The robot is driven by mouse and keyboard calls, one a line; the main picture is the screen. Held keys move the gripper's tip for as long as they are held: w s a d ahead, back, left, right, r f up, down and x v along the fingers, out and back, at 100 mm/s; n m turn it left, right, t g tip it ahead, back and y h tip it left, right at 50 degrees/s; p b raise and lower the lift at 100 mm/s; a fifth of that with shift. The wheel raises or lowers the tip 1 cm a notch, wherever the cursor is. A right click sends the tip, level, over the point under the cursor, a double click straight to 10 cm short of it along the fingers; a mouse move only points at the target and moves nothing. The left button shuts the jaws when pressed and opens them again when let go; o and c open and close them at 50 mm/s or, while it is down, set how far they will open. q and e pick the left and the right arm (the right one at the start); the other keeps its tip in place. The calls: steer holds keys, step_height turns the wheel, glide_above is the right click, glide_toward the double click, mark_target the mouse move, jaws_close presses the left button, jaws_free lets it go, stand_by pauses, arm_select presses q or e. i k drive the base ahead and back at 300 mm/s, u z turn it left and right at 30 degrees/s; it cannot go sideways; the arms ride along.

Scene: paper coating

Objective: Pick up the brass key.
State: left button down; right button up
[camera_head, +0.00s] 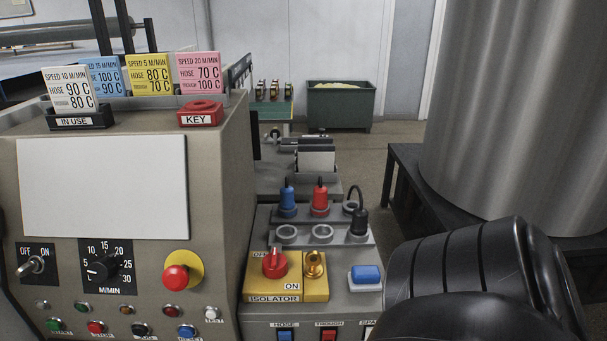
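The brass key (314,264) stands in the yellow isolator plate (287,291), on the right side of the plate. It is just right of the red rotary switch (275,263). The key's bow is up and its lower end is hidden in the plate. A red holder labelled KEY (200,114) sits on top of the control cabinet and looks empty. A black part of my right arm fills the lower right, right of the isolator. No gripper fingers show for either arm.
The grey control cabinet (221,215) stands left of the isolator. Blue (288,201) and red (320,197) plugs and a black plug (359,223) rise behind the key. A blue button (366,274) is right of it. A large metal cylinder (520,100) stands at right.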

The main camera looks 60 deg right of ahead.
mark_target(313, 259)
steer(key=z, duration=1.95)
